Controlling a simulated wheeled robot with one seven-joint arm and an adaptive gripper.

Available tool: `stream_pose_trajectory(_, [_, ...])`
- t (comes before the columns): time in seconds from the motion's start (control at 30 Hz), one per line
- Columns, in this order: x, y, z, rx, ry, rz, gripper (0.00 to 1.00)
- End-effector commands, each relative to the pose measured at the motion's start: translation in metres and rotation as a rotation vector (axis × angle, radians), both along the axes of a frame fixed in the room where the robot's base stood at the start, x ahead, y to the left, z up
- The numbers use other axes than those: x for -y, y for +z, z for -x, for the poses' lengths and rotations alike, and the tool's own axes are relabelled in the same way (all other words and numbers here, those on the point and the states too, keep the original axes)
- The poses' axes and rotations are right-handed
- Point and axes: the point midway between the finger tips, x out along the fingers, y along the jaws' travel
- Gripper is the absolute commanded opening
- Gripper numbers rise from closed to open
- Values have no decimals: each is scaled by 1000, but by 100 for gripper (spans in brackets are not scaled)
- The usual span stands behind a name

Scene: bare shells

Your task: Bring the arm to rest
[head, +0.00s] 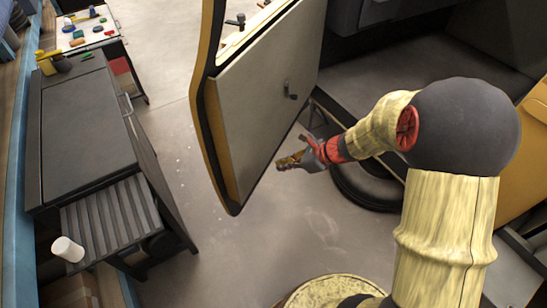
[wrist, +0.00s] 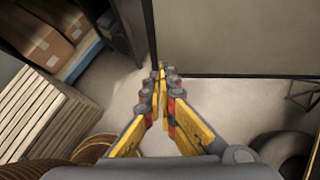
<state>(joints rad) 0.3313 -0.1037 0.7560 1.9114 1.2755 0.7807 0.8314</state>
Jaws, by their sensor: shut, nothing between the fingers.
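My arm reaches out from the right in the head view. My gripper (head: 279,165) is at its end, in the air in front of the lower right edge of an open vehicle door (head: 262,95). In the wrist view my gripper (wrist: 160,72) points away from the camera, its two yellow and red fingers meeting at the tips. It is shut and holds nothing. I cannot tell whether it touches the door; a gap seems to lie between them.
A dark cabinet (head: 82,130) with a slatted side shelf (head: 112,218) stands at the left, a white cup (head: 67,249) on the shelf. A tyre (head: 366,188) is below the vehicle. Cardboard boxes (wrist: 45,42) show in the wrist view. Floor (head: 185,120) between cabinet and door is clear.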

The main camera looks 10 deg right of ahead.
Motion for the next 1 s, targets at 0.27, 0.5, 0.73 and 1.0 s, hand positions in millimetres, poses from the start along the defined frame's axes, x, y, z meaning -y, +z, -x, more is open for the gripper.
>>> stream_pose_trajectory(0.27, [2,2,1,3,4,3,0])
stream_pose_trajectory(0.5, [-5,-12,33,75,252,111,0])
stream_pose_trajectory(0.73, [-3,17,110,241,830,379,0])
stream_pose_trajectory(1.0, [23,105,192,468,1583,838,0])
